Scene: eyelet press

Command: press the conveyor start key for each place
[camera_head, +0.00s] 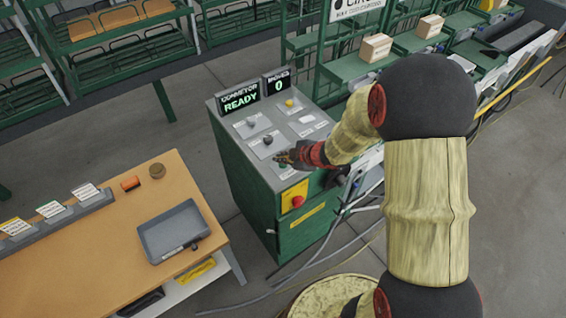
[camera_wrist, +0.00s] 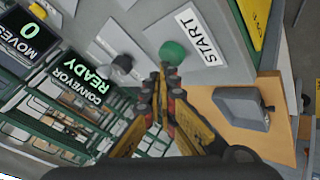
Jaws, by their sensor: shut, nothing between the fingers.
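The green start key (camera_wrist: 172,53), round, sits on the grey top of the control cabinet (camera_head: 222,118) beside a white START label (camera_wrist: 200,36). My gripper (camera_wrist: 162,72) is shut and empty, its fingertips at the near edge of the key in the wrist view. I cannot tell whether they touch it. In the head view my gripper (camera_head: 284,158) is low over the cabinet's front left part and mostly hides the key. The conveyor display (camera_head: 240,97) reads CONVEYOR READY, and the moves display (camera_head: 277,83) reads 0.
A red stop button (camera_head: 297,201) on a yellow plate is close to my gripper. A wooden table (camera_head: 110,235) with a grey tray (camera_head: 150,243) stands left. Boxes (camera_head: 376,47) sit on the green conveyor rack.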

